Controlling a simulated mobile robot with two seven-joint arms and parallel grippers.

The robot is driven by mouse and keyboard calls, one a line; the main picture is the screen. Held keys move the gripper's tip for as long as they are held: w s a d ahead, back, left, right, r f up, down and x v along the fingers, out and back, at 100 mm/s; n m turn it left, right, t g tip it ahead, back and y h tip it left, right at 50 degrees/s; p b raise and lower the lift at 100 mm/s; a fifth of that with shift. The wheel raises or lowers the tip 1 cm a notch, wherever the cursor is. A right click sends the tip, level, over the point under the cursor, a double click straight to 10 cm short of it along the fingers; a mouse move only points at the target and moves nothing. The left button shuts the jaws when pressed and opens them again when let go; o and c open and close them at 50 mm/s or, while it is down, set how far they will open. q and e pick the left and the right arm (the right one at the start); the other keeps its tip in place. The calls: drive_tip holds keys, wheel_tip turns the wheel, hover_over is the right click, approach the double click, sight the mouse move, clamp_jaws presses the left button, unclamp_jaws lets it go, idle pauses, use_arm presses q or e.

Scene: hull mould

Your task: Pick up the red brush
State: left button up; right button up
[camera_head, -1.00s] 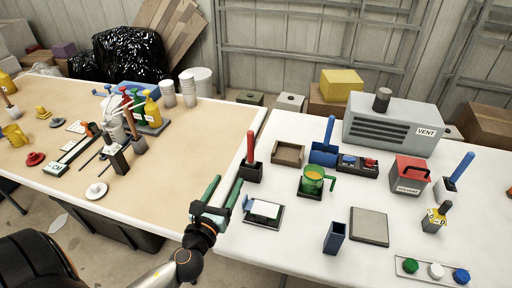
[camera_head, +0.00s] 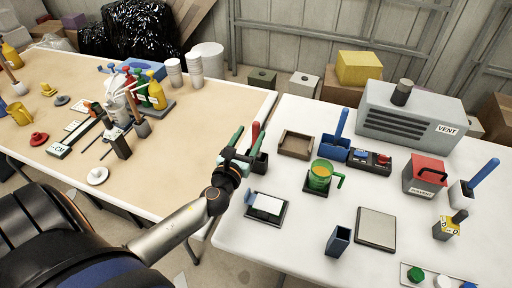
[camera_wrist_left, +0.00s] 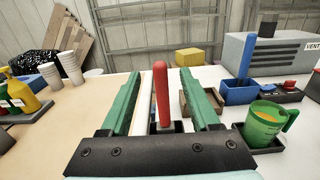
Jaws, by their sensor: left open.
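The red brush (camera_head: 255,133) stands upright in a dark holder (camera_head: 261,162) at the left edge of the white table. Its red handle also shows in the left wrist view (camera_wrist_left: 161,90), rising between the two green fingers. My left gripper (camera_head: 246,137) is open, with its fingers on either side of the handle's line and pointing toward it. I cannot tell whether a finger touches the handle. The brush's lower end is hidden in the holder and behind the gripper. My right gripper is not in view.
A wooden tray (camera_head: 296,145), a green mug (camera_head: 320,175) and a blue brush (camera_head: 341,124) in a blue holder stand to the right. A small white pad on a dark base (camera_head: 266,207) lies in front. A grey vent box (camera_head: 412,118) stands at the back.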

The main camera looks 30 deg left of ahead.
sight(255, 128)
use_arm(q)
drive_tip(key=shift+x, duration=2.65)
drive_tip(key=shift+f, duration=0.2)
drive_tip(key=shift+c, duration=0.3)
clamp_jaws()
